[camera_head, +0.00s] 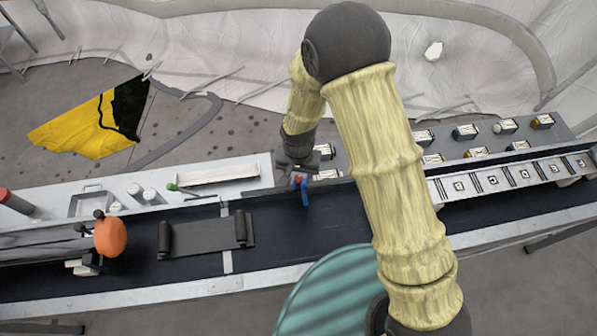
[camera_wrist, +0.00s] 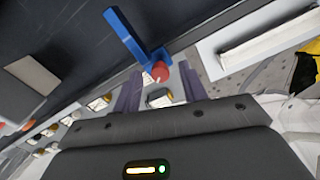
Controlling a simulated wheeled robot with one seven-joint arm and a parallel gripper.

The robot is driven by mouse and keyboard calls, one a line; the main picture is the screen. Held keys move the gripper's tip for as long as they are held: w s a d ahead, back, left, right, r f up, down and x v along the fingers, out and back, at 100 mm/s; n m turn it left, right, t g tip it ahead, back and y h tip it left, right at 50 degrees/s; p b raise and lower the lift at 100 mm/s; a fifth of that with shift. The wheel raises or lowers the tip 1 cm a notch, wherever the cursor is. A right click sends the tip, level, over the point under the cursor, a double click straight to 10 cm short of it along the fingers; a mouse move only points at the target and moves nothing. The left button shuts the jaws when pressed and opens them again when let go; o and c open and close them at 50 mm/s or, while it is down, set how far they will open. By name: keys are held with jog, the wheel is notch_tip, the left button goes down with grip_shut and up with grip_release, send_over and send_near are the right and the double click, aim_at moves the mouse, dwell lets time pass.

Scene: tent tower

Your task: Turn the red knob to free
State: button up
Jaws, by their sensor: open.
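A small red knob (camera_head: 297,180) shows at the far edge of the dark bench, just below my gripper (camera_head: 298,163). A blue bar (camera_head: 305,193) sits right beside it. In the wrist view the red knob (camera_wrist: 160,72) is round and lies ahead of the gap between my two fingers (camera_wrist: 160,78). The blue bar (camera_wrist: 127,36) is L-shaped, with one end at the knob. My gripper is open. I cannot tell whether either finger touches the knob. No marking for free is readable.
Labelled blocks with knobs stand on a grey board (camera_head: 555,128) at the right. A white tray (camera_head: 217,172) and a green-tipped stick (camera_head: 174,187) lie left of my gripper.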

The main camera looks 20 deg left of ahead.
grip_shut()
jog(key=shift+n, duration=0.3)
jog(key=n+b, duration=0.2)
jog(key=n, duration=0.2)
jog(key=shift+f, duration=0.1)
jog(key=n+b, duration=0.1)
jog(key=n, duration=0.4)
jog(key=shift+n, duration=0.4)
dwell(0.5)
grip_release()
